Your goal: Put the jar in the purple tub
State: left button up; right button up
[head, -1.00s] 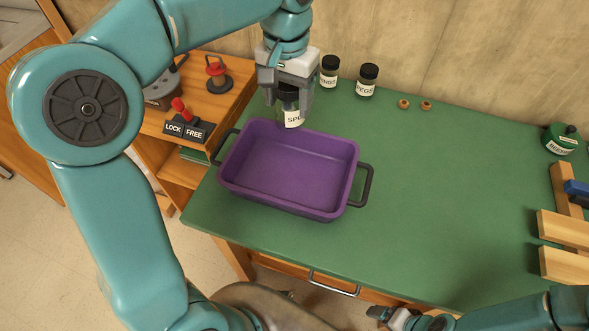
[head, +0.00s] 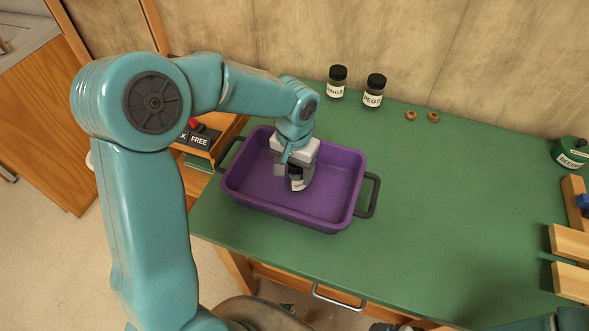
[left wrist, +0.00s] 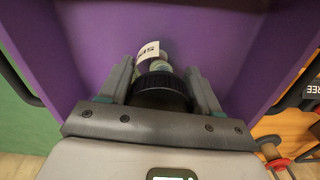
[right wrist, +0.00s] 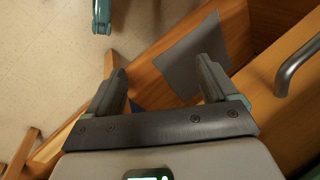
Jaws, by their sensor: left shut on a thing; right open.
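The purple tub (head: 345,165) stands on the green bench top with a dark handle at each side. My left gripper (head: 296,178) reaches down into the tub and is shut on a jar (head: 298,184) with a dark lid and a white label. The left wrist view shows the jar's black lid (left wrist: 160,88) between the fingers and the purple tub wall (left wrist: 95,40) around it. Whether the jar touches the tub floor I cannot tell. My right gripper (right wrist: 160,88) is open and empty, beside wooden furniture in its wrist view.
Two dark-lidded jars (head: 337,82) (head: 374,91) stand by the back wall, near two small brown rings (head: 411,115). A green container (head: 570,153) and wooden pieces (head: 570,243) are at the right. The bench top right of the tub is clear.

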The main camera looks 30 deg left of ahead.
pick_arm(q)
jog(key=shift+f, duration=0.2)
jog(key=o, duration=1.2)
jog(key=shift+f, duration=0.1)
jog(key=shift+r, duration=0.3)
notch_tip(320, 180, up, 12)
jog(key=shift+f+p, duration=0.1)
jog(key=shift+p, duration=0.35)
